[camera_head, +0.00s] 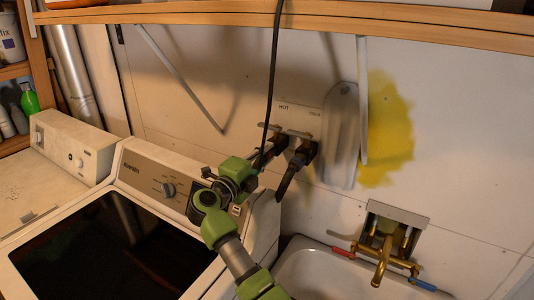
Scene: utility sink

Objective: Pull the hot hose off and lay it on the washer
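The wall box (288,116), marked HOT on its left side, is on the back wall above the washer's right end. My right gripper (268,153) is at its left, hot outlet, with its fingers pointing up and right. The fingers overlap the dark hot hose end, so I cannot tell whether they are shut on it. A dark hose (291,174) hangs from the right outlet beside it. The washer (170,182) has a knob panel and a dark lid, with no hose visible on the lid. My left gripper is out of view.
A sink (320,275) with a brass faucet (381,262) is at lower right. A second machine (75,147) stands left.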

